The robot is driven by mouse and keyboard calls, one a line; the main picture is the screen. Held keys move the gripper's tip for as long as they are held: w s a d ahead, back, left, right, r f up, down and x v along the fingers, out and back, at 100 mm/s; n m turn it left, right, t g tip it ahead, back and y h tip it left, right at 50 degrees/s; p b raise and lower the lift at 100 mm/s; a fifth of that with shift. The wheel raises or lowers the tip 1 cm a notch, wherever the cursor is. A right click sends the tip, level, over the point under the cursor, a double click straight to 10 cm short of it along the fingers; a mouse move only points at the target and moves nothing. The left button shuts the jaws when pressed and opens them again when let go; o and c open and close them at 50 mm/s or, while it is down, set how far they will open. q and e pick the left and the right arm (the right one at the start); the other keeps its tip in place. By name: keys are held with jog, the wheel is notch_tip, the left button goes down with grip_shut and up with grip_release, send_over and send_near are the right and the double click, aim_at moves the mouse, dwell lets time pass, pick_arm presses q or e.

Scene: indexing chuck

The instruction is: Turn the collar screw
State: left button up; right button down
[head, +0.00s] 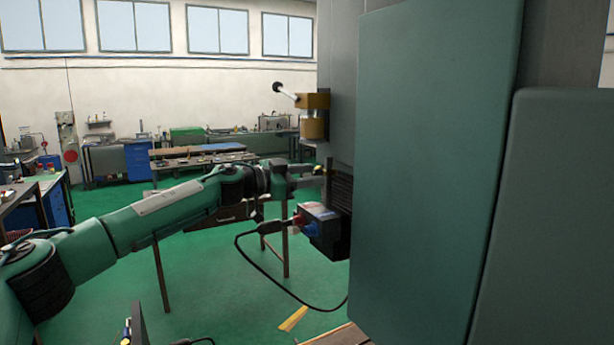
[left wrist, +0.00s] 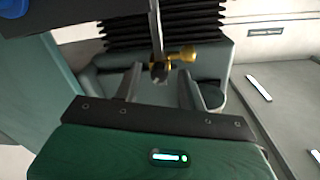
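A brass screw (left wrist: 188,53) sticks out sideways from a small collar on a thin upright rod (left wrist: 155,25) in the left wrist view. A dark round end with brass around it (left wrist: 159,72) faces the camera there. My left gripper (left wrist: 158,78) is open, with one finger on each side of this end; I cannot tell whether either finger touches it. In the head view my left gripper (head: 318,175) reaches the machine's edge, where a small yellowish spot shows beside its fingers. The screw's details are too small there. My right gripper is not in view.
Black bellows (head: 341,190) and a box with red and blue plugs (head: 322,228) are close to my left gripper. A brass block with a ball-ended lever (head: 313,103) is above. A large green machine panel (head: 430,150) blocks the right. Cable hangs below.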

pick_arm(q)
jog(key=shift+s+a+f, duration=0.1)
jog(key=shift+s+a, duration=0.05)
jog(key=shift+a, duration=0.1)
jog(key=b+v, duration=0.6)
jog(key=v, duration=0.7)
jog(key=shift+b, duration=0.3)
jog(key=shift+s, duration=0.1)
